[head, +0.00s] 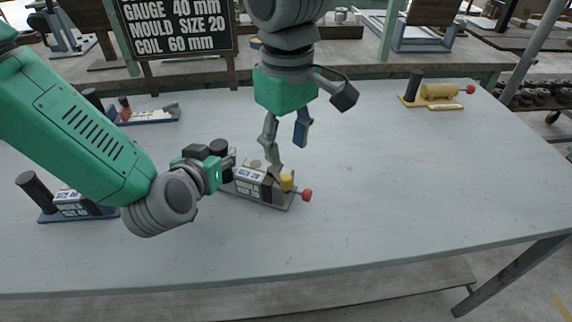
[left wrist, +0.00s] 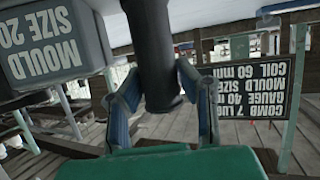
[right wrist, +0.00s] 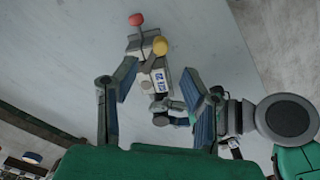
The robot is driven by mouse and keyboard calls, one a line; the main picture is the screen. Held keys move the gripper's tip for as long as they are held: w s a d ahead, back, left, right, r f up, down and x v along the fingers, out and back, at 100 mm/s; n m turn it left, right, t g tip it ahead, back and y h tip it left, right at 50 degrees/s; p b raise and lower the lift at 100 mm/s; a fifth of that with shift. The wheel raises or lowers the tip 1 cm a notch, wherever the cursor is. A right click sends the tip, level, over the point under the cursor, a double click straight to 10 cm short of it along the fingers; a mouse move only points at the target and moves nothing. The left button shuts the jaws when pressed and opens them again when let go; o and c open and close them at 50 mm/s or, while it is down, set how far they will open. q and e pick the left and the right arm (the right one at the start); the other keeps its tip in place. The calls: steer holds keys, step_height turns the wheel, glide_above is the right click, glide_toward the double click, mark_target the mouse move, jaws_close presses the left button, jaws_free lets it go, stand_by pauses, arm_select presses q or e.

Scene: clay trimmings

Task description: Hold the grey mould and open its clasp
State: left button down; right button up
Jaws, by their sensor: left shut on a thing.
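The grey mould (head: 244,188) stands on the table, with a label, a dark upright handle, a yellow knob (head: 287,182) and a red-tipped end (head: 307,195). My left gripper (head: 222,160) is shut on the mould's dark handle; the left wrist view shows the handle (left wrist: 152,50) between its fingers and the MOULD SIZE 20 label (left wrist: 50,45) beside it. My right gripper (head: 287,140) is open and empty above the mould. In the right wrist view the yellow knob (right wrist: 160,45) and red tip (right wrist: 136,19) lie beyond its spread fingers. I cannot make out the clasp's state.
A blue-based mould (head: 80,207) stands at the left, partly behind my left arm. Another blue-based one (head: 150,117) is at the back left, and a yellow one (head: 440,90) at the back right. A sign (head: 178,28) stands at the back.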

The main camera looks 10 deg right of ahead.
mark_target(286, 176)
step_height(286, 176, up, 4)
steer(key=shift+f, duration=0.1)
stand_by(0.4)
arm_select(q)
steer(key=c, duration=1.1)
jaws_free()
steer(key=shift+c, duration=0.2)
